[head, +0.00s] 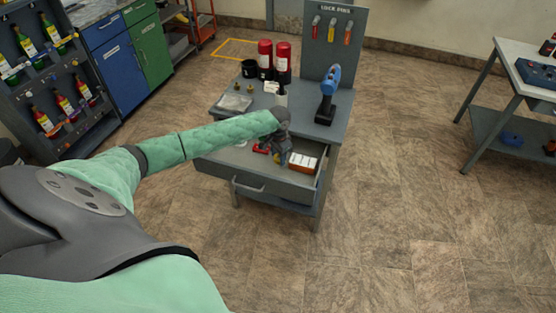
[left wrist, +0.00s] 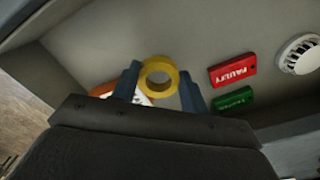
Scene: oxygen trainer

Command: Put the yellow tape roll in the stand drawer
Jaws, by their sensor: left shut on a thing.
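The yellow tape roll (left wrist: 174,83) is between the two fingers of my left gripper (left wrist: 160,90) in the left wrist view, and the gripper is shut on it. In the head view my left gripper (head: 278,150) is over the open stand drawer (head: 230,170), and only a small bit of yellow shows below it. The drawer is pulled out from the grey stand (head: 338,125). I cannot tell whether the roll touches the drawer floor. My right gripper is not in view.
The drawer holds a red FAULTY tag (left wrist: 232,69), a green tag (left wrist: 233,98), a round white detector (left wrist: 300,54) and an orange-and-white box (head: 302,162). On the stand top are a blue drill (head: 328,95) and red cylinders (head: 284,62). Open floor lies in front.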

